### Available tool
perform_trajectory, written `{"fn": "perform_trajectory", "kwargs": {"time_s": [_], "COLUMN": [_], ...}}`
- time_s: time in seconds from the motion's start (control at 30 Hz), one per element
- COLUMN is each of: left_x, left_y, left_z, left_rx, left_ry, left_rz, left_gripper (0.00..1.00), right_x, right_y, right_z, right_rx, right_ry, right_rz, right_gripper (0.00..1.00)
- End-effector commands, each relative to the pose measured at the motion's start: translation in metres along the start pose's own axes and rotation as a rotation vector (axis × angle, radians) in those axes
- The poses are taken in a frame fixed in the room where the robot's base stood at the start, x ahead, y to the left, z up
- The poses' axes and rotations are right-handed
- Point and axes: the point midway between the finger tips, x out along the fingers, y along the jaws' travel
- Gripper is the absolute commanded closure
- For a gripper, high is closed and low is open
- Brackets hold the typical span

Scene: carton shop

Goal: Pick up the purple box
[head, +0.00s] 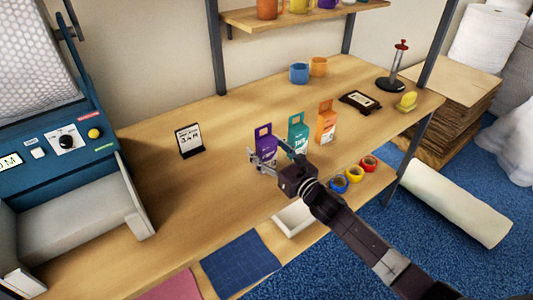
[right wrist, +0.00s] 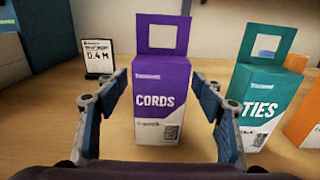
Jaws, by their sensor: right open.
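The purple box (head: 264,143) stands upright on the wooden table, with a hang tab with a square hole on top. In the right wrist view the purple box (right wrist: 161,95) reads "CORDS" and faces the camera in the middle. My right gripper (head: 266,160) is at its near side. In the right wrist view the open fingers of my right gripper (right wrist: 164,115) are on either side of the box's lower part, with a gap visible on both sides. My left gripper is not in either view.
A teal box (head: 298,132) marked "TIES" stands just right of the purple box, with an orange box (head: 326,124) beyond it. A small sign (head: 190,140) stands to the left. A blue machine (head: 70,150) fills the left side. Tape rolls (head: 354,174) lie lower right.

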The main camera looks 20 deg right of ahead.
Motion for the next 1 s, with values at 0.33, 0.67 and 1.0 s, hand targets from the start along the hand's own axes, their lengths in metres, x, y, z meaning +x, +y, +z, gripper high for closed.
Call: {"fn": "perform_trajectory", "kwargs": {"time_s": [0.33,0.67,1.0], "left_x": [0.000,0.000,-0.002], "left_y": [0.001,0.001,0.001], "left_z": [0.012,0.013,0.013], "left_rx": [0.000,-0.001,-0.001], "left_ry": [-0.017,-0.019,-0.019], "left_rz": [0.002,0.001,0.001], "left_gripper": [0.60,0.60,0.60], "right_x": [0.000,0.000,0.000], "right_y": [0.000,0.000,-0.001], "right_z": [0.000,0.001,0.025], "right_rx": [0.000,0.000,-0.005], "right_ry": [0.000,-0.001,-0.005], "right_rz": [-0.001,0.000,0.001], "right_gripper": [0.69,0.86,0.86]}}
